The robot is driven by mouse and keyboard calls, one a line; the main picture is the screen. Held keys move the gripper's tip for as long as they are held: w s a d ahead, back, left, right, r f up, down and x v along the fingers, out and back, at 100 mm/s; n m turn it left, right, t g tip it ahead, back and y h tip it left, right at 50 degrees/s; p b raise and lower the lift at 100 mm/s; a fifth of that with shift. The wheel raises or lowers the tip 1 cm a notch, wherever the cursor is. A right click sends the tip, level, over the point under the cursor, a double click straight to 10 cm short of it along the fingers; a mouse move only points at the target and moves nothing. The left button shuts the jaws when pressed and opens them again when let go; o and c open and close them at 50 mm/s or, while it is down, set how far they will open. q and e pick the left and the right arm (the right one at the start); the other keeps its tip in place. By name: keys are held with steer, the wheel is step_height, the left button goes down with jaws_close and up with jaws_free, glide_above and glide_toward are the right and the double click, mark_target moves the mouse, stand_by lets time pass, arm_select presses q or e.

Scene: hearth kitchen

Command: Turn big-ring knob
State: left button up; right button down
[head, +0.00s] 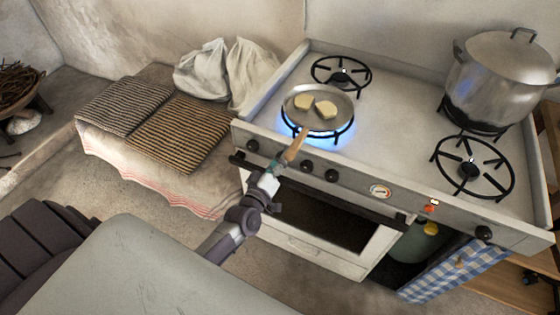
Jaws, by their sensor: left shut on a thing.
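My left gripper (272,170) is at the stove's front panel, just below the end of the pan's wooden handle (295,147). It is shut at a place in the row of dark knobs where one knob is hidden behind the fingers and handle. The far-left knob (252,146) and two knobs to the right of my gripper, one (306,167) and another (331,176), are in plain view. The front-left burner (345,131) burns with a blue flame under a frying pan (327,93) holding two pale pieces of food. My right gripper is not in view.
A big lidded pot (500,85) stands on the back-right burner. The back-left burner (341,73) and front-right burner (471,170) are bare. The oven door handle (350,201) runs below the panel. A bench with striped cushions (178,133) is at the left.

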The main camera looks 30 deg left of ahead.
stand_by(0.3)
arm_select(q)
steer(key=o, duration=1.1)
steer(key=shift+o, duration=0.2)
steer(key=s, duration=1.2)
steer(key=shift+d, duration=0.2)
steer(key=shift+f, duration=0.15)
